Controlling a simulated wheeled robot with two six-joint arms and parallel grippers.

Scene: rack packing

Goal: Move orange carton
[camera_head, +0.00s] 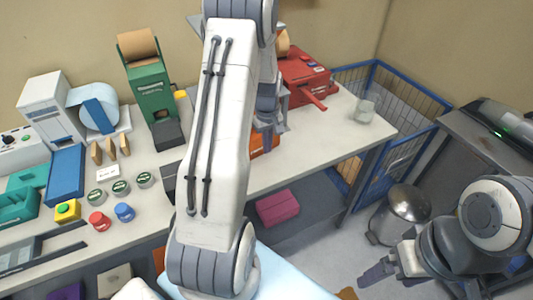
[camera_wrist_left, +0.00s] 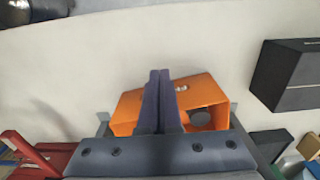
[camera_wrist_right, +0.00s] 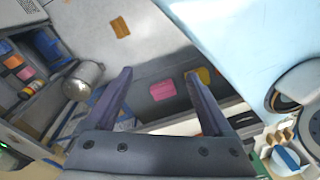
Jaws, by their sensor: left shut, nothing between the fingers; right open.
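An orange box-like object (camera_head: 265,146) with an open, hollow side sits on the table, partly hidden by my left arm in the head view. It also shows in the left wrist view (camera_wrist_left: 205,95). I cannot tell if it is the orange carton. Another orange piece (camera_head: 158,259) shows below the table's front edge, mostly hidden by my arm. My left gripper (camera_head: 267,135) is shut and empty, its fingers in front of the orange object; contact cannot be told. My right gripper (camera_head: 380,272) is open and empty, right of the table above the floor.
A pink carton (camera_head: 278,208) lies on the lower shelf. A green dispenser (camera_head: 150,90), a red machine (camera_head: 303,78) and a glass jar (camera_head: 365,108) stand on the table (camera_head: 315,145). A metal bin (camera_head: 402,215) and a blue wire cage (camera_head: 395,100) are at the right.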

